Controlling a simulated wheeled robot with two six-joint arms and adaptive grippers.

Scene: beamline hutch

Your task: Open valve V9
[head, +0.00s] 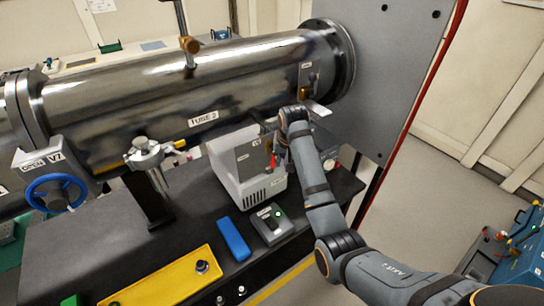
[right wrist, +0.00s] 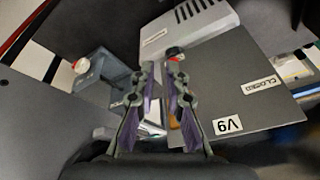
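In the right wrist view, a grey plate (right wrist: 235,75) carries the labels "V9" and "CLOSED". A small orange-brown part (right wrist: 173,122) shows beside the right-hand finger, mostly hidden. A red and black piece (right wrist: 175,53) shows just beyond the fingertips; I cannot tell whether it belongs to valve V9. My right gripper (right wrist: 160,68) is in front of these, its two fingers apart with a narrow gap and nothing clearly held between them. In the head view my right arm reaches to just below the steel tube's right end, hiding most of the valve area. My left gripper is not in view.
The big steel tube (head: 180,85) spans the back. A blue handwheel (head: 57,192), labelled V7 and OPEN, is at left. A vented grey box (head: 245,170) stands on the dark bench beside my right arm. A yellow tray (head: 165,280) lies in front. A grey panel (head: 385,70) rises at right.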

